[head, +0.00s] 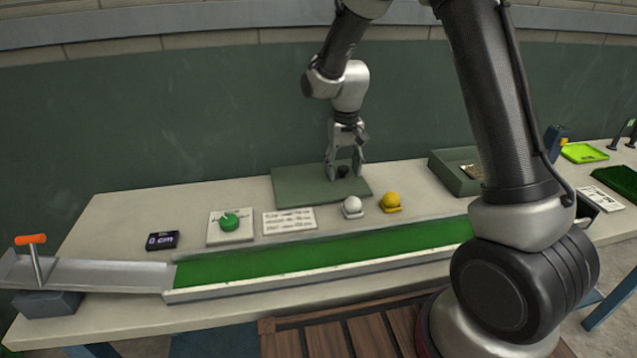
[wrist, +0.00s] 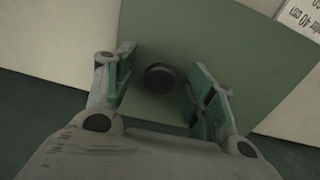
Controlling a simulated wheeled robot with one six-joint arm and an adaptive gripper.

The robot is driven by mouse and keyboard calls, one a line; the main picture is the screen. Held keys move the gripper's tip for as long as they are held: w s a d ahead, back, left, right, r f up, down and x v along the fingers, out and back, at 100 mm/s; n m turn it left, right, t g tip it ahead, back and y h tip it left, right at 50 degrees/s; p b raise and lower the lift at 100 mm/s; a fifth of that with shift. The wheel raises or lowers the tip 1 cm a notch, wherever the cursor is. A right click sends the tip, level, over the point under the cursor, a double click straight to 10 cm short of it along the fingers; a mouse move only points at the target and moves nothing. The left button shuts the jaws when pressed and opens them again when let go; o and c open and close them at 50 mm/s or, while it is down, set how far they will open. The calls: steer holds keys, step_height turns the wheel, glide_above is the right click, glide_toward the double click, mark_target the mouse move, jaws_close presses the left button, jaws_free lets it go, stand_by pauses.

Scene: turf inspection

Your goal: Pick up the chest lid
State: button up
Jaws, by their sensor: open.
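The chest lid (head: 300,188) is a flat green panel with a small dark round knob (head: 343,171). It lies flat on the table near the back wall. In the wrist view the lid (wrist: 190,40) fills the middle, and its knob (wrist: 159,77) sits between my fingers. My gripper (head: 345,174) points down over the lid, open, with one finger on each side of the knob. In the wrist view my gripper (wrist: 165,95) shows a gap between each finger and the knob. Whether the fingertips touch the lid I cannot tell.
An open green chest (head: 455,183) stands right of the lid, partly behind my arm. A white ball (head: 352,205) and a yellow ball (head: 391,200) sit in front of the lid. A printed card (head: 289,221), a green dial (head: 230,222) and a long turf channel (head: 300,259) are nearby.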

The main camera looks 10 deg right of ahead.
steer(key=shift+f, duration=0.25)
jaws_close()
